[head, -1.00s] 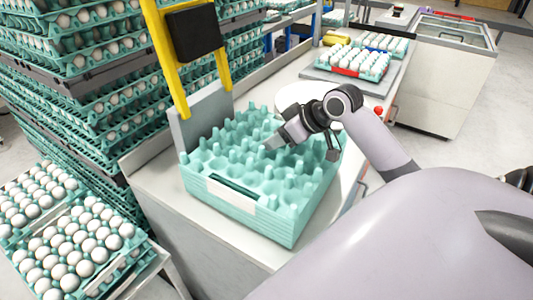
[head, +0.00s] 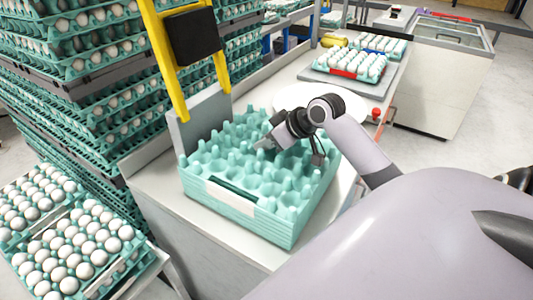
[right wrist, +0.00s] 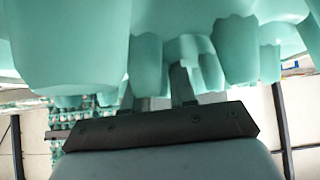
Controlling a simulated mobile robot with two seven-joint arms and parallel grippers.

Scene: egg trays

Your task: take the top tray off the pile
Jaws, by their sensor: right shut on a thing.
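A pile of empty teal egg trays (head: 240,218) stands on the metal table, its top tray showing rows of bare pegs and cups. My right gripper (head: 264,143) is down among the pegs of the top tray, toward its back right part. In the right wrist view the fingers (right wrist: 158,95) are shut on a peg of the teal tray (right wrist: 72,45), whose large pegs fill the upper picture. The fingertips are partly hidden by the tray. I cannot tell whether the top tray is apart from the pile. My left gripper is not in view.
A yellow frame with a black box (head: 194,36) and a grey plate (head: 205,118) stand close behind the pile. A round white disc (head: 345,101) lies behind my right arm. Egg-filled trays (head: 70,243) stand at the lower left, with tall egg stacks (head: 85,75) behind.

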